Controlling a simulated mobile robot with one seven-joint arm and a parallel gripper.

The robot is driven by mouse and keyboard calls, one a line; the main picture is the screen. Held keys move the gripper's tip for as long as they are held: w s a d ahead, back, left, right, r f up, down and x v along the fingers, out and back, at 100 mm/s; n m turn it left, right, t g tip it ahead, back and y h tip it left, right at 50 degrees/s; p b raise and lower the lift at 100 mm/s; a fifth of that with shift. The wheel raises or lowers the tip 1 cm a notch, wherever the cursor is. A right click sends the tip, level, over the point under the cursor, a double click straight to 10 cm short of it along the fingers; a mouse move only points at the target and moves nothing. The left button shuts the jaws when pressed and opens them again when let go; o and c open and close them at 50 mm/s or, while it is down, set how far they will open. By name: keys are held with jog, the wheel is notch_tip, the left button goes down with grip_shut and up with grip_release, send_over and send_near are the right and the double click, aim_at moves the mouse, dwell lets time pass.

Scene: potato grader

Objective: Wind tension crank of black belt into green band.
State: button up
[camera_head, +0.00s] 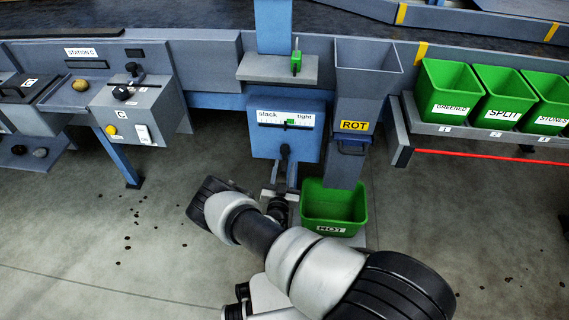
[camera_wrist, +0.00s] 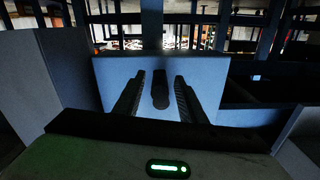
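The tension box (camera_head: 265,143) is a blue housing with a white slack-to-tight gauge (camera_head: 270,120) on its upper front. A small green band (camera_head: 290,122) lies right of the gauge's middle; the pointer is too small to read. The dark crank (camera_head: 285,151) sits low on the box front. In the wrist view, the crank (camera_wrist: 160,88) stands between the two dark fingers of my gripper (camera_wrist: 160,76). A gap shows on each side, so my gripper is open around or just in front of it. The wrist view does not settle the depth. The belt itself (camera_head: 340,18) is dark, at the back.
A green ROT bin (camera_head: 334,203) stands on the floor right of my arm, under a grey chute (camera_head: 365,70). A grey shelf (camera_head: 278,68) juts out above the box. Station C's control box (camera_head: 140,108) is left. Several green bins (camera_head: 447,92) line the right.

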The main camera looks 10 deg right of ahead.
grip_shut()
dwell(0.5)
jog(key=a+r+m+p, duration=0.1)
jog(key=a+r+m, duration=0.1)
jog(key=m, duration=0.9)
jog(key=w+a+r+m+p, duration=0.1)
jog(key=r+m, duration=0.3)
jog(key=m, duration=0.7)
jog(key=shift+w+a, duration=0.2)
jog(key=shift+a, duration=0.45)
jog(key=shift+r, duration=0.1)
